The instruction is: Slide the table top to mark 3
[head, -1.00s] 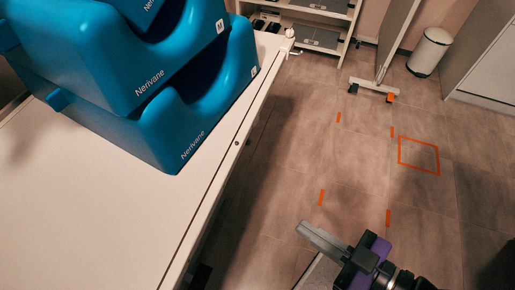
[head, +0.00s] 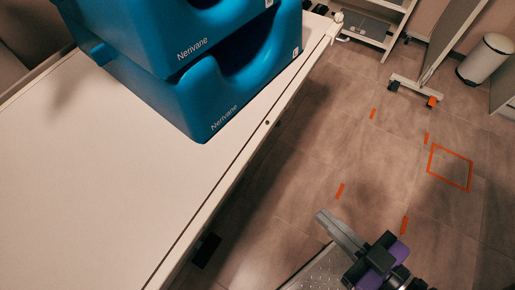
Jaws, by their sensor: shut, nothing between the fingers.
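The white table top (head: 90,165) fills the left of the head view, with a pale rail along its right edge. A small dark dot (head: 267,123) shows on that edge, and a white knob (head: 338,17) sits at the far corner. I see no readable numbered marks on the table, so I cannot tell which is mark 3. My gripper (head: 328,222) is at the lower right, over the floor to the right of the table edge and apart from it. Its grey fingers are shut and empty, pointing up and left.
Blue moulded supports (head: 205,95) are stacked on the far part of the table top. Orange tape strips and an orange square (head: 450,167) mark the floor. A wheeled stand (head: 415,90), a white bin (head: 486,58) and a shelf unit (head: 375,28) stand at the back. The floor between is clear.

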